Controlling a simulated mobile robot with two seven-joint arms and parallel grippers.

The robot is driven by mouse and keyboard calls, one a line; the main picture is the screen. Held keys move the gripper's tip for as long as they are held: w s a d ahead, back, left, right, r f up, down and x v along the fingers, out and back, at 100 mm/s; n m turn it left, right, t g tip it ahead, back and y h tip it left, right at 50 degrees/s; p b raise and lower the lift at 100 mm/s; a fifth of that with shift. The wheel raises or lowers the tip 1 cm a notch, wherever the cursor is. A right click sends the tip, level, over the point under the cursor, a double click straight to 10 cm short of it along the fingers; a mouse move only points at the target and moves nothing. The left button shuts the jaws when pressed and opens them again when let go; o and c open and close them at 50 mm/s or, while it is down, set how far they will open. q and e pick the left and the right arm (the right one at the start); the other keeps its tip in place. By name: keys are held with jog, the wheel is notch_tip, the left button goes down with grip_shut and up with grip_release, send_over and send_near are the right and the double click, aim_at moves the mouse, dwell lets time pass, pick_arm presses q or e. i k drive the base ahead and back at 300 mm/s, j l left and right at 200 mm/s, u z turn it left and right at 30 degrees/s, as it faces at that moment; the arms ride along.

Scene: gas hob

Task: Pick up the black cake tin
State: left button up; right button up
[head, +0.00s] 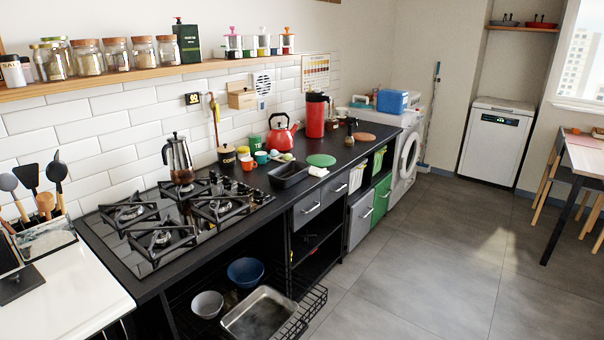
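The black cake tin (289,175) is a dark rectangular loaf-shaped tin. It sits on the black countertop just right of the gas hob (180,218), near the counter's front edge. Its open top faces up and it looks empty. Neither of my grippers shows in the head view.
A red kettle (281,138), small cups and a green round board (321,160) stand behind and right of the tin. Below, a pulled-out wire rack holds a metal tray (259,314) and bowls.

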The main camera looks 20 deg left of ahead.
aim_at(285, 176)
jog(key=i+l+z, duration=0.25)
jog(key=i, duration=0.4)
jog(key=i+l+z, duration=0.2)
jog(key=i, duration=0.4)
jog(key=i+l+z, duration=0.25)
jog(key=i, duration=0.45)
jog(key=i+j+u, duration=0.1)
jog(key=i+u, duration=0.6)
jog(key=i, duration=0.15)
jog(key=i+l+u, duration=0.2)
jog(key=i+u, duration=0.15)
jog(key=i, duration=0.1)
